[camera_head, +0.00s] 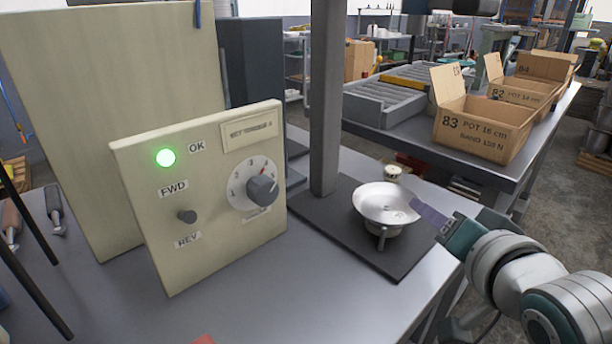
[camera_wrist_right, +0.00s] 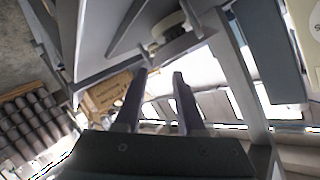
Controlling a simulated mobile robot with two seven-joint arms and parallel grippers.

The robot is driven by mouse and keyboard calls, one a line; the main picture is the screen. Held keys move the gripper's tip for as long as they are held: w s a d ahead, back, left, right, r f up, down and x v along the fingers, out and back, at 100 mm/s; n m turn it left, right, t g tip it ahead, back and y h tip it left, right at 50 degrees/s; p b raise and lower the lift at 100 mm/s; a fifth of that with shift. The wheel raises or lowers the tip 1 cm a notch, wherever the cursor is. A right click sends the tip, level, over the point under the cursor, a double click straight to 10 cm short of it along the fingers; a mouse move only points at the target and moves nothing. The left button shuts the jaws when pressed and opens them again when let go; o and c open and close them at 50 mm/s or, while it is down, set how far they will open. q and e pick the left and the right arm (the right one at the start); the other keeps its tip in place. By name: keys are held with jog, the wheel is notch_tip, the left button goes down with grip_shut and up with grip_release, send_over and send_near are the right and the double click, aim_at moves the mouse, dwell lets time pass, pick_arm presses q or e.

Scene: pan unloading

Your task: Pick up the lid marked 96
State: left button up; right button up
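No marking 96 can be read in either view, so I cannot tell which thing is the lid. A shiny silver round dish (camera_head: 384,203), possibly a pan or an upturned lid, sits on a dark base plate at the foot of the grey column. My right gripper (camera_head: 421,210) is at the right side of this dish, its fingers close to the rim; I cannot tell if they touch it. In the right wrist view the two dark fingers of my right gripper (camera_wrist_right: 160,76) stand apart with nothing seen between them. My left gripper is not in view.
A control panel (camera_head: 143,222) with a green light and a dial stands on the grey table. A thick grey column (camera_head: 324,100) rises behind the dish. Open cardboard boxes, one marked 83 (camera_head: 478,128), and a roller conveyor (camera_head: 385,100) stand at the back right.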

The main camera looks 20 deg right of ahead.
aim_at(386, 206)
jog(key=b+x, duration=0.1)
jog(key=x, duration=0.3)
jog(key=shift+w+d+f, duration=0.1)
jog(key=shift+d+f, duration=0.1)
jog(key=shift+c, duration=0.2)
grip_shut()
dwell(1.0)
